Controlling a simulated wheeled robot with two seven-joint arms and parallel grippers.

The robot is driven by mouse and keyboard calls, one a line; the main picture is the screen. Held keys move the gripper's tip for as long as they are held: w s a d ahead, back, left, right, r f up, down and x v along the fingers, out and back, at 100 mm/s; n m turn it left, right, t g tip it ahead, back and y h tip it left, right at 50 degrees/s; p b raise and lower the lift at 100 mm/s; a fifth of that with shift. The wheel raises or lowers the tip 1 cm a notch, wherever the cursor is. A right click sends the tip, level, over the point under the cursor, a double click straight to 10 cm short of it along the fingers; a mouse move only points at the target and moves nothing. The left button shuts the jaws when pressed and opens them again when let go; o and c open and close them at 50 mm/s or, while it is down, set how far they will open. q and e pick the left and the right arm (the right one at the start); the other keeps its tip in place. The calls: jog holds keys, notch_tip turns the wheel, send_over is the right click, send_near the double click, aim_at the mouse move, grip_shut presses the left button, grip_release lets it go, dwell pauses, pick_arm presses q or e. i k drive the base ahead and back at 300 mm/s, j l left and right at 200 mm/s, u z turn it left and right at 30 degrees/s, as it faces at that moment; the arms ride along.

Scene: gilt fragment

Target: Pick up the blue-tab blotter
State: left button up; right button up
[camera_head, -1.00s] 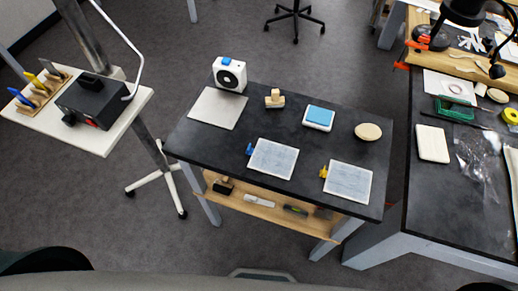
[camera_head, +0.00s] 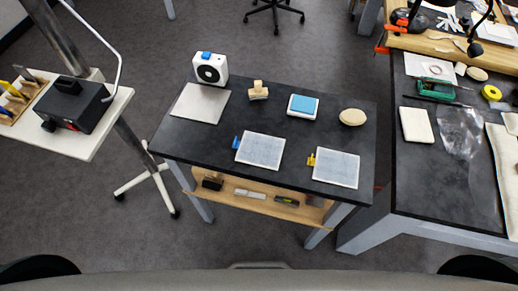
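The blue-tab blotter (camera_head: 260,150) is a pale grey-blue square sheet lying flat near the front edge of the black table (camera_head: 190,142). Its blue tab (camera_head: 237,142) sticks out at its left side. A similar blotter with a yellow tab (camera_head: 336,167) lies to its right, apart from it. Neither gripper is in view.
On the black table are a grey plate (camera_head: 200,103), a white boxed fan (camera_head: 210,68), a wooden stamp (camera_head: 258,91), a blue-topped pad (camera_head: 303,106) and an oval cream block (camera_head: 353,117). A white stand (camera_head: 80,136) is left; a cluttered bench (camera_head: 415,190) is right.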

aim_at(264, 151)
jog(key=k+l, duration=0.15)
jog(key=l, duration=0.25)
jog(key=k+l+u, duration=0.1)
jog(key=l, duration=0.3)
jog(key=k+l, duration=0.2)
jog(key=l, duration=0.15)
jog(key=k+l, duration=0.15)
jog(key=l, duration=0.25)
jog(key=k+l+u, duration=0.1)
jog(key=l, duration=0.25)
jog(key=k+l, duration=0.25)
jog(key=l+u, duration=0.05)
jog(key=l, duration=0.05)
